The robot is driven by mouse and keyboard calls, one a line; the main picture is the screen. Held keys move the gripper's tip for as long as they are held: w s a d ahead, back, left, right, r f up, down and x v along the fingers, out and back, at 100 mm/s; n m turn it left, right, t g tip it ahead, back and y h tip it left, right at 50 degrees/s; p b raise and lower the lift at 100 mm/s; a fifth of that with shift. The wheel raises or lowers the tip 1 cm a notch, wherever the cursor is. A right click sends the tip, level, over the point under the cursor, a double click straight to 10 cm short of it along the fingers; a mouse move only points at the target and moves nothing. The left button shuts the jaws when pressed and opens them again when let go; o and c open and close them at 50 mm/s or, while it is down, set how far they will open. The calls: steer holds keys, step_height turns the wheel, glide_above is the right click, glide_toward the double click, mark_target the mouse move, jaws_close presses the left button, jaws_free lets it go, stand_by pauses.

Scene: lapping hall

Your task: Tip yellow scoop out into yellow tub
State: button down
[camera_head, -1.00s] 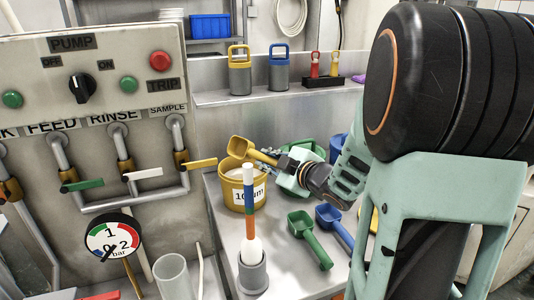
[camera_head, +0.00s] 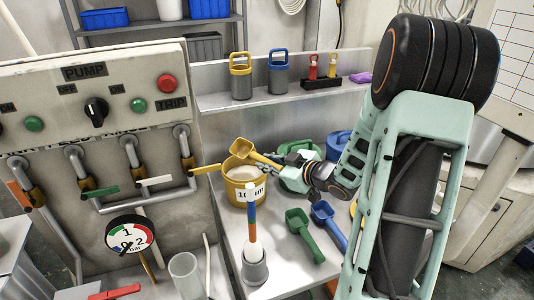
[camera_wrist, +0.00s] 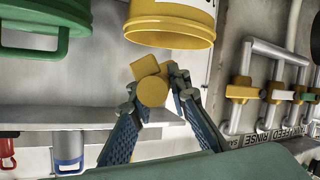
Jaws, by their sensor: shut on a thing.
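The yellow scoop (camera_head: 243,147) is held by its handle in my gripper (camera_head: 284,161). Its bowl is above the yellow tub's far rim in the head view; I cannot tell whether anything is in the bowl. The yellow tub (camera_head: 238,194) stands upright on the metal bench, with pale material inside and a white label in front. In the wrist view my gripper's two fingers (camera_wrist: 154,88) close around the scoop handle (camera_wrist: 152,92), seen end-on, with the yellow tub (camera_wrist: 170,32) beyond at the top. The wrist view hides most of the scoop's bowl.
A green tub (camera_wrist: 30,45) and a blue tub (camera_head: 338,147) stand behind my gripper. A green scoop (camera_head: 301,222) and a blue scoop (camera_head: 326,215) lie on the bench. A striped upright stick in a grey holder (camera_head: 254,271) stands in front of the yellow tub. Valve pipes (camera_head: 130,155) are at left.

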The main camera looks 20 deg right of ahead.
steer(key=r+m+p, duration=0.1)
steer(key=p, duration=0.2)
steer(key=shift+y, duration=0.3)
step_height(320, 180, up, 2)
steer(key=m+p, duration=0.1)
steer(key=p, duration=0.3)
steer(key=m+g+y+p, duration=0.1)
steer(key=p, duration=0.4)
steer(key=shift+w+d+r, duration=0.1)
steer(key=shift+d+r, duration=0.05)
steer(key=shift+r, duration=0.1)
steer(key=shift+r+m+g+y+p, duration=0.35)
steer(key=shift+m+y+p, duration=0.2)
steer(key=shift+p, duration=0.5)
steer(key=s+a+r+n+g+y, duration=0.3)
steer(key=s+a, duration=0.5)
steer(key=a, duration=0.4)
steer(key=shift+s+r+n, duration=0.2)
steer(key=shift+r+n, duration=0.3)
steer(key=shift+n, duration=0.05)
